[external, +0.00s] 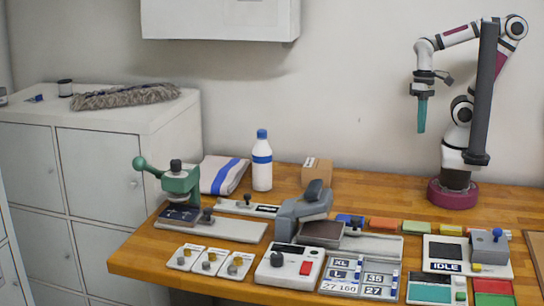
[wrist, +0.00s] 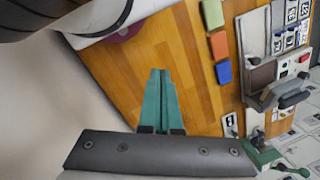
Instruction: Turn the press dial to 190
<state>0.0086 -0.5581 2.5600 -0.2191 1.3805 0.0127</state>
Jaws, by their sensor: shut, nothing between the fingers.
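A white control box (external: 284,268) stands at the front of the wooden table in the external view. It carries a black round dial (external: 277,259), a dark display strip and a red button (external: 306,268). The dial's setting is too small to read. The grey press (external: 303,212) with a brown plate stands just behind the box. In the wrist view the press (wrist: 280,93) and the red button (wrist: 304,58) show at the right edge. My gripper (external: 421,130) is raised at the back right, far from the dial. Its teal fingers (wrist: 162,100) are shut and empty, pointing down.
A green lever press (external: 180,182) stands left of the grey press. A white bottle (external: 262,160) and a cardboard box (external: 317,171) stand behind. Small cards with knobs (external: 209,262) lie left of the control box, and a size board (external: 361,276) right. Bare wood lies before my base.

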